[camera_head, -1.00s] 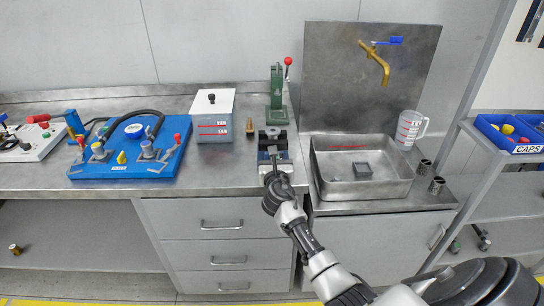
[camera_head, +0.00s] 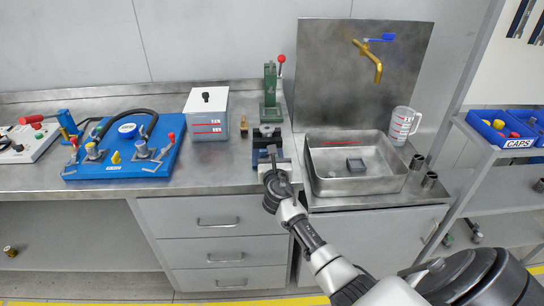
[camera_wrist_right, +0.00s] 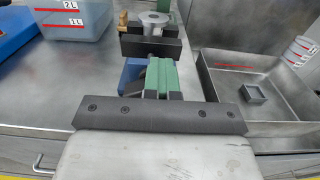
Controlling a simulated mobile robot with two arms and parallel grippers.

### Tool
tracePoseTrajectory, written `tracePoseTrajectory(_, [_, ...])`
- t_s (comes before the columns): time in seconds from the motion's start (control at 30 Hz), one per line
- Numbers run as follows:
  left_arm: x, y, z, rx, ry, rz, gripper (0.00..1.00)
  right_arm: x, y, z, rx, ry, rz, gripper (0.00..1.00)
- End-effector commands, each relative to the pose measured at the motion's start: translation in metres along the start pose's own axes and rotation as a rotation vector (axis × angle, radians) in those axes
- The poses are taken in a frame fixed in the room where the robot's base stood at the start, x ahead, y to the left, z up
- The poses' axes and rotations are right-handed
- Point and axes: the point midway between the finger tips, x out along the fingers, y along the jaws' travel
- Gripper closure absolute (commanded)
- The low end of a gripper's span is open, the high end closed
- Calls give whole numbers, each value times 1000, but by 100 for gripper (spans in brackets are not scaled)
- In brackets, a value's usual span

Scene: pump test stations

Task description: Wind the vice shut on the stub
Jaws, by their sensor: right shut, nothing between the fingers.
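The vice (camera_head: 267,133) stands near the front edge of the steel bench, with a blue body and dark jaws. In the right wrist view the dark jaws (camera_wrist_right: 135,46) show beyond my fingers, with a round grey piece (camera_wrist_right: 153,19) between them, perhaps the stub. I cannot tell how tightly the jaws sit on it. My right gripper (camera_head: 271,164) is at the front end of the vice. Its green fingers (camera_wrist_right: 160,75) are together and hold nothing. The vice's handle is not clearly visible, and my gripper hides part of the vice's front. My left gripper is not in view.
A green press (camera_head: 270,90) with a red knob stands behind the vice. A brass piece (camera_head: 244,125) and a lidded box (camera_head: 207,125) are to its left, and a blue board (camera_head: 118,170) is further left. A steel sink (camera_head: 355,185) is to the right.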

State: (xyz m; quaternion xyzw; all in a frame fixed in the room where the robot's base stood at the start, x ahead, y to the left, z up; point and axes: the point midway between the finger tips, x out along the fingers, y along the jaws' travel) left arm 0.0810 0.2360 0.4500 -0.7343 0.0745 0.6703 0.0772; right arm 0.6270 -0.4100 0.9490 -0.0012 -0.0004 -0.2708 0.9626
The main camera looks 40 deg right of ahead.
Motion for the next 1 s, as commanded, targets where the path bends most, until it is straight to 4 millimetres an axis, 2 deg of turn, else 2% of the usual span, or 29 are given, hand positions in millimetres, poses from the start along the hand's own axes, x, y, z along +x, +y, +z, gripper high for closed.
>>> tracePoseTrajectory(0.03, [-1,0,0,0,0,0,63,1,-5,-2,-5,5,-12,100])
tracePoseTrajectory(0.37, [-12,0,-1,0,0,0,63,-1,-7,6,-5,5,-10,100])
tracePoseTrajectory(0.8, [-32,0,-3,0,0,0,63,-50,-4,7,-3,5,-3,100])
tracePoseTrajectory(1.0, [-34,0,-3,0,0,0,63,-60,-4,7,-1,2,-3,100])
